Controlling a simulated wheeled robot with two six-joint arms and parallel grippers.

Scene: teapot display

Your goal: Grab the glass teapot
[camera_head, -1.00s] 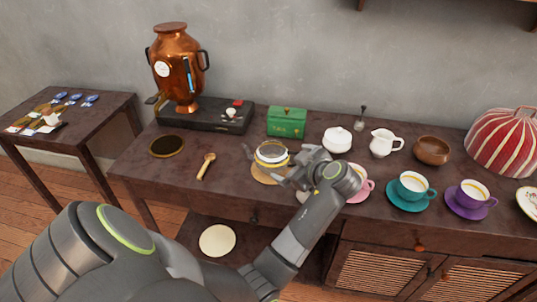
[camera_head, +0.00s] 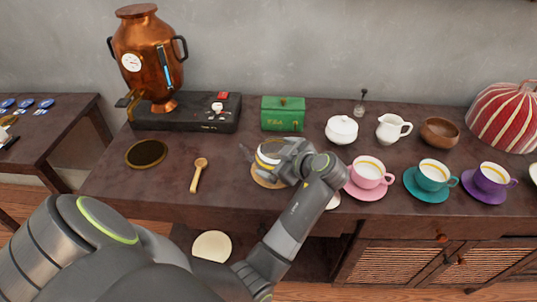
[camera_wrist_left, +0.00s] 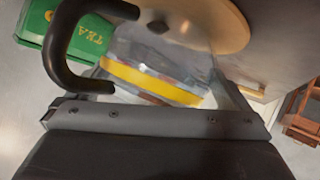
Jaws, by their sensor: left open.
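The glass teapot (camera_head: 266,158) has a yellow band and stands on a round wooden trivet (camera_head: 262,176) near the middle of the table. My left gripper (camera_head: 271,153) is open at the teapot and hides much of it from the head camera. In the left wrist view the clear body with its yellow band (camera_wrist_left: 155,82) is close in front of the gripper, and a dark curved handle (camera_wrist_left: 57,50) shows at the left. I cannot tell whether the fingers touch the teapot. My right gripper is not in view.
A green tea box (camera_head: 284,113) stands behind the teapot. A white sugar bowl (camera_head: 342,130) and a pink cup (camera_head: 369,172) are to its right. A wooden spoon (camera_head: 199,176) and a dark round mat (camera_head: 146,154) lie left. A copper samovar (camera_head: 150,60) stands at the back left.

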